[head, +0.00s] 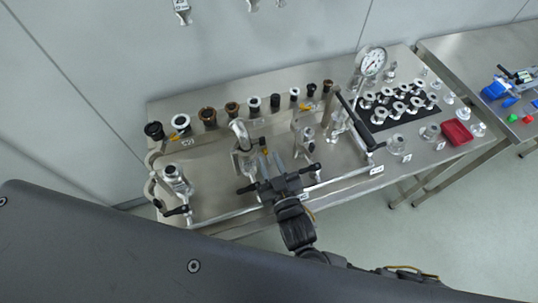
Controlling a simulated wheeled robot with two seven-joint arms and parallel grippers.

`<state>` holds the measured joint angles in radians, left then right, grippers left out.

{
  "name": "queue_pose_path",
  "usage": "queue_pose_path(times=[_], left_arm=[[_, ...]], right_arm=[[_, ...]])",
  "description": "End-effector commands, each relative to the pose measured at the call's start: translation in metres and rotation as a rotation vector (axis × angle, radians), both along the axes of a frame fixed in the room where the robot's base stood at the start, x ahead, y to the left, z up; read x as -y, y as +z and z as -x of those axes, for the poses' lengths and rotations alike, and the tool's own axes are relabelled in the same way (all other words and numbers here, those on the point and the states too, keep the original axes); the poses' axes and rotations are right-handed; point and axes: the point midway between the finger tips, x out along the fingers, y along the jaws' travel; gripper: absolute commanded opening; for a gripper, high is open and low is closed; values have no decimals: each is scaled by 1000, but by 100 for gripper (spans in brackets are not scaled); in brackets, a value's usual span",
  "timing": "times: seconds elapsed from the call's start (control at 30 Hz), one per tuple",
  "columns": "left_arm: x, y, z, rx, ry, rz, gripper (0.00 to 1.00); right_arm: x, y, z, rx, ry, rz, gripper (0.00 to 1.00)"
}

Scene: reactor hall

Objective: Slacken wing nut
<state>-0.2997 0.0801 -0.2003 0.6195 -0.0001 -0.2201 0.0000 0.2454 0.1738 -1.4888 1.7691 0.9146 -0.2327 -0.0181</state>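My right gripper (268,166) is over the front middle of the steel bench, its dark body crossing the front pipe. Its fingers point away from me, toward the fitting with a curved top (241,146) and the pipework beside it. The fingertips are small and overlap the metal parts, so I cannot tell whether they are open, shut or touching anything. I cannot make out the wing nut; it is too small or hidden near the gripper. My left gripper is not in view.
The steel bench (215,205) carries a row of ring fittings (208,117) along its back. A pressure gauge (372,61), a black mat of flanged parts (377,124) and a red tray (456,133) are to the right. A valve (174,180) stands at the left. A second table (460,52) is at far right.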

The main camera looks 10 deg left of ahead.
Motion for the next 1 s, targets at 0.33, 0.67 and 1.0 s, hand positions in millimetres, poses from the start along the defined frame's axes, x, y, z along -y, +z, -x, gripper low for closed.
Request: queue_pose_path(times=[0.33,0.67,1.0], left_arm=[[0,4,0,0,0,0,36],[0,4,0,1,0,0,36],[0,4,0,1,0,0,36]], right_arm=[[-7,0,-11,0,0,0,28],[-7,0,-11,-1,0,1,1],[-8,-1,-10,46,-2,78,0]])
